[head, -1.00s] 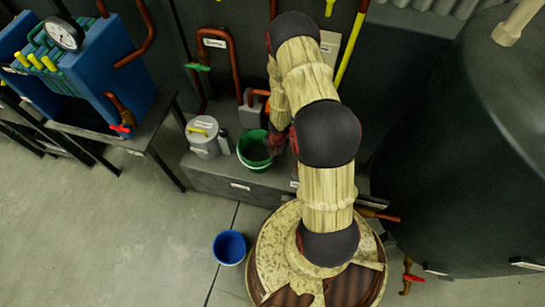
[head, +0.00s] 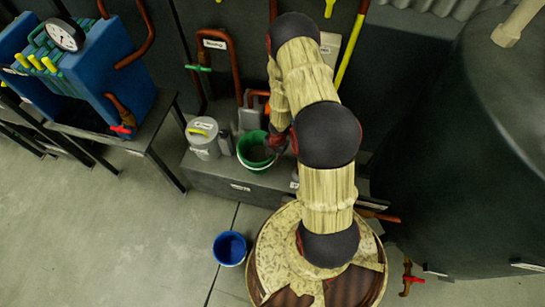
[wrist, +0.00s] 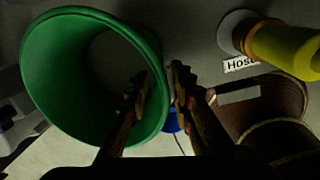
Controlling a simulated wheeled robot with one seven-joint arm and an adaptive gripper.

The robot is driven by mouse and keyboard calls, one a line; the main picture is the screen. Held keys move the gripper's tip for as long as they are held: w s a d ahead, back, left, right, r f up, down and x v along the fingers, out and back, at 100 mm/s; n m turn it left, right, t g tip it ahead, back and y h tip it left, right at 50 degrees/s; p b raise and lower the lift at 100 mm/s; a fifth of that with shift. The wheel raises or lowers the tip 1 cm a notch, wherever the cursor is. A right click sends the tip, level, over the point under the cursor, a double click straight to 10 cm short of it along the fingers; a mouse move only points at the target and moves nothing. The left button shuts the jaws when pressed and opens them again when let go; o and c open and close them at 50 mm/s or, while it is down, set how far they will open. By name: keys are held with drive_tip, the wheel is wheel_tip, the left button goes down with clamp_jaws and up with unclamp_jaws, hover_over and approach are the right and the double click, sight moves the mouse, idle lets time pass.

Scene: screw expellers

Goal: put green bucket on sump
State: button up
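The green bucket (head: 246,158) stands mouth up at the front of a low dark bench in the head view. In the wrist view the bucket (wrist: 50,95) fills the left side, its mouth facing the camera. My gripper (head: 279,142) is at the bucket's right rim and is partly hidden by my arm in the head view. In the wrist view my gripper (wrist: 162,85) has one finger inside the bucket and one outside, close together on the wall. I cannot tell whether the bucket is lifted. No readable label in view marks the sump.
A light grey lidded can (head: 203,141) and a small grey bottle (head: 225,143) stand left of the bucket. A blue bucket (head: 229,248) is on the floor. A large dark tank (head: 460,150) stands right. The floor at the left front is clear.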

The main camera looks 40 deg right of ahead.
drive_tip(key=w+d+r+m+h+p, duration=0.1)
drive_tip(key=w+r+m+p, duration=0.1)
drive_tip(key=r, duration=0.7)
drive_tip(key=w+d+r+m+t+h+p, duration=0.1)
drive_tip(key=r+p, duration=0.1)
drive_tip(key=r, duration=0.7)
drive_tip(key=w+d+r+m+h+p, duration=0.1)
drive_tip(key=w+d+r+m+p, duration=0.15)
drive_tip(key=r, duration=0.75)
drive_tip(key=s+a+r+m+t+h, duration=0.1)
drive_tip(key=a+r+m, duration=0.15)
drive_tip(key=r, duration=0.65)
drive_tip(key=s+a+r+m+h, duration=0.1)
drive_tip(key=r+m, duration=0.2)
drive_tip(key=r, duration=0.6)
drive_tip(key=s+a+r+m+t+y, duration=0.2)
drive_tip(key=s+a+r+m+y, duration=0.2)
drive_tip(key=s+a+r+m, duration=0.7)
drive_tip(key=s+a+r, duration=0.6)
drive_tip(key=s+a, duration=0.1)
drive_tip(key=a, duration=0.1)
drive_tip(key=shift+s+r, duration=0.15)
drive_tip(key=shift+r, duration=0.1)
